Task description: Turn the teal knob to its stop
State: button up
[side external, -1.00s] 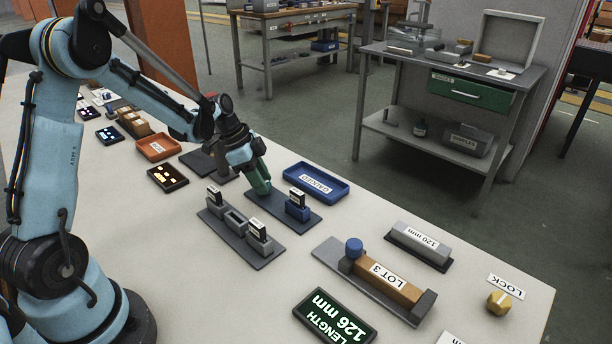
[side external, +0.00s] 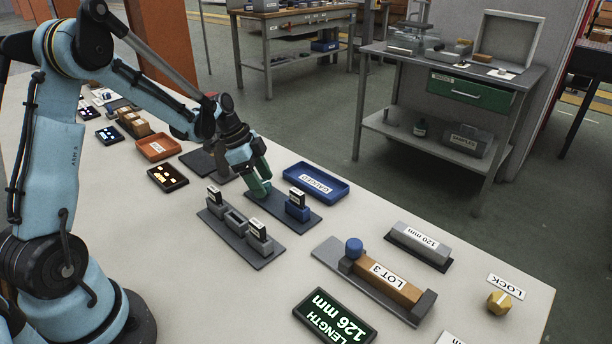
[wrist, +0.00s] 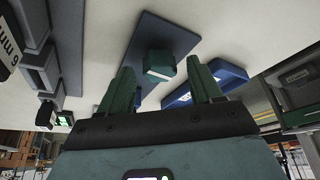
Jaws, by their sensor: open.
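The teal knob (wrist: 160,64) shows in the wrist view as a small faceted block with a pale mark on its near face, on a dark plate (wrist: 168,32). My gripper (wrist: 158,75) is open, with its two green fingers apart on either side of the knob in that view. I cannot tell whether either finger touches it. In the side view my gripper (side external: 260,182) is low over the left end of the dark plate (side external: 281,212). There the green fingers and the knob are hard to tell apart.
A blue block with a label (side external: 298,206) stands on the plate's right end. A blue tray (side external: 318,181) lies behind it. A grey rack (side external: 237,222) with dark upright pieces is in front. Further right are a brown LOT 3 block (side external: 388,282) and a yellow LOCK knob (side external: 499,302).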

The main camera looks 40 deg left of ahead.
jog(key=shift+r, duration=0.1)
jog(key=v, duration=1.2)
jog(key=s+d+n+t+y, duration=0.3)
jog(key=s+d+n, duration=0.7)
jog(key=d, duration=0.5)
jog(key=shift+s+d+r+t, duration=0.15)
jog(key=shift+d+r+t, duration=0.1)
jog(key=shift+t, duration=0.45)
